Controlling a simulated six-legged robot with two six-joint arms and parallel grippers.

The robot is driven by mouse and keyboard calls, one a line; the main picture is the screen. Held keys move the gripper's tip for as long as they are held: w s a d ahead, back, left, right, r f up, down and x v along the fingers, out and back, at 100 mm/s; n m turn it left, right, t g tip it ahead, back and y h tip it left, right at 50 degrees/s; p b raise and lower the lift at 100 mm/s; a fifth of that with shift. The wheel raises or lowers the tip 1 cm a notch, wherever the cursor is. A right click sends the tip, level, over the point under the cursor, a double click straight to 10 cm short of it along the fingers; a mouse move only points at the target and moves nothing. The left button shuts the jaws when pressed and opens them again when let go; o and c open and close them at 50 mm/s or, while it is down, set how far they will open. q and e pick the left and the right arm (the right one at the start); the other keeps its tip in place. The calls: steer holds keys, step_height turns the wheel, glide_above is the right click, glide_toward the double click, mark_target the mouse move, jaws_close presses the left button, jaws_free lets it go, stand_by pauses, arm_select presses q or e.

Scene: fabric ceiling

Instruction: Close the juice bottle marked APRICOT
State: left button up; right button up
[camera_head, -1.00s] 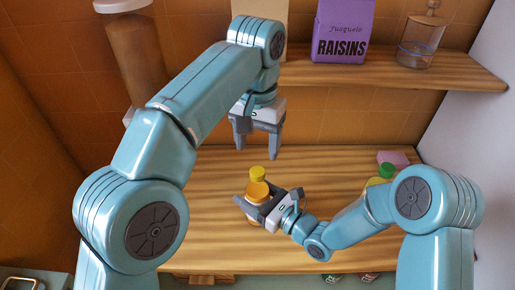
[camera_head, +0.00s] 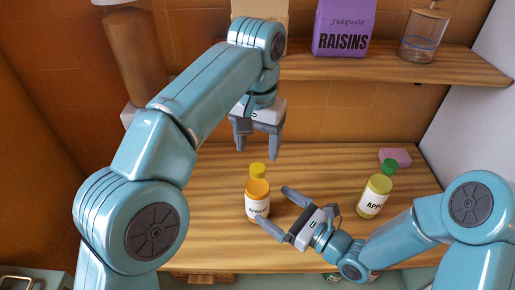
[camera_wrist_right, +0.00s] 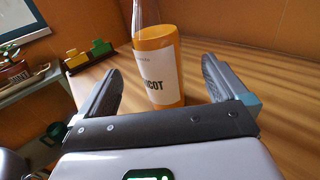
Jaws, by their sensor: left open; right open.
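The juice bottle (camera_head: 258,192) with orange contents stands upright on the wooden counter. Its white label (camera_head: 257,209) is partly covered in the head view; the right wrist view shows "COT" on the bottle (camera_wrist_right: 158,85). A yellow cap (camera_head: 257,170) shows at its top; I cannot tell whether it is fully tight. The bottle top is cut off in the wrist view. My right gripper (camera_head: 275,208) is open and empty, just right of the bottle, its fingers pointing toward it. My left gripper (camera_head: 258,153) is open and empty, above and behind the bottle, pointing down.
A second bottle (camera_head: 374,192) with a green cap (camera_head: 389,167) and a label starting "APP" stands to the right. A pink block (camera_head: 400,156) lies behind it. The shelf (camera_head: 400,68) above holds a purple RAISINS package (camera_head: 342,28) and a glass jar (camera_head: 423,35).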

steer(key=v, duration=0.7)
steer(key=shift+s+d+b, duration=0.2)
steer(key=shift+d+b, duration=0.05)
steer(key=shift+b, duration=0.1)
steer(key=shift+s+d, duration=0.2)
steer(key=shift+s, duration=0.05)
